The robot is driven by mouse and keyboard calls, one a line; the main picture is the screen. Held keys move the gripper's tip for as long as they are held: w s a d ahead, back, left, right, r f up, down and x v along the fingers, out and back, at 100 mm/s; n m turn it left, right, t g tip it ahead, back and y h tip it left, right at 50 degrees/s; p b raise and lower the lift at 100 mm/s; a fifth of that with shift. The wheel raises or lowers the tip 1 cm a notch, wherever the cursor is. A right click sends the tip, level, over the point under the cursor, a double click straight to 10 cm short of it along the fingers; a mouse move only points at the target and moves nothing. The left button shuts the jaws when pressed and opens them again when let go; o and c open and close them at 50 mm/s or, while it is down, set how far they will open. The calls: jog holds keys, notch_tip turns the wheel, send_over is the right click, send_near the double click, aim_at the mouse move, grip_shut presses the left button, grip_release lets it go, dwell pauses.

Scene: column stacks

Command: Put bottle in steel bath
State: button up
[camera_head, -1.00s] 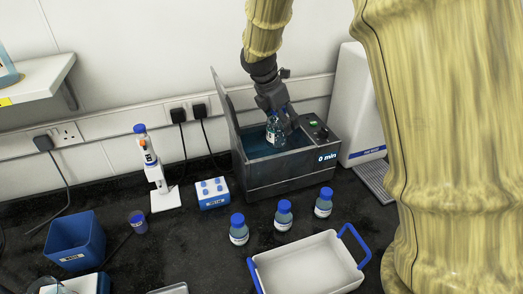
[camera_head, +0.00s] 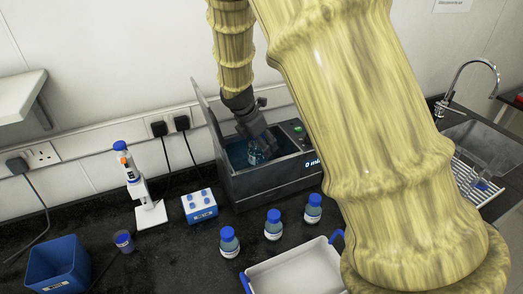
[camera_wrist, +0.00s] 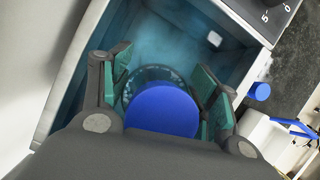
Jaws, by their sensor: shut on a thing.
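The steel bath (camera_head: 275,185) stands open against the back wall with its lid raised at the left. My gripper (camera_head: 257,148) reaches down into it from above. A clear bottle (camera_head: 257,158) is between the fingers, inside the bath's walls. In the wrist view the bottle's blue cap (camera_wrist: 162,110) shows between my green-padded fingers (camera_wrist: 165,95), with the blue bath interior around it. The bottle's base is hidden, so I cannot tell whether it touches the bath floor.
Three blue-capped bottles (camera_head: 273,225) stand in front of the bath, beside a white tray (camera_head: 295,272) with blue handles. A blue-lidded rack (camera_head: 199,206) and a pipette stand (camera_head: 150,214) are to the left. A sink (camera_head: 482,145) is at the right. My arm covers much of the right side.

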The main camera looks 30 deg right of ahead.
aim_at(261, 151)
jog(key=shift+w+f+p, duration=0.1)
jog(key=shift+f+p, duration=0.35)
jog(key=shift+f, duration=1.35)
jog(key=o, duration=1.5)
jog(key=shift+f, duration=0.1)
jog(key=shift+b+v, duration=1.5)
jog(key=shift+v, duration=4.6)
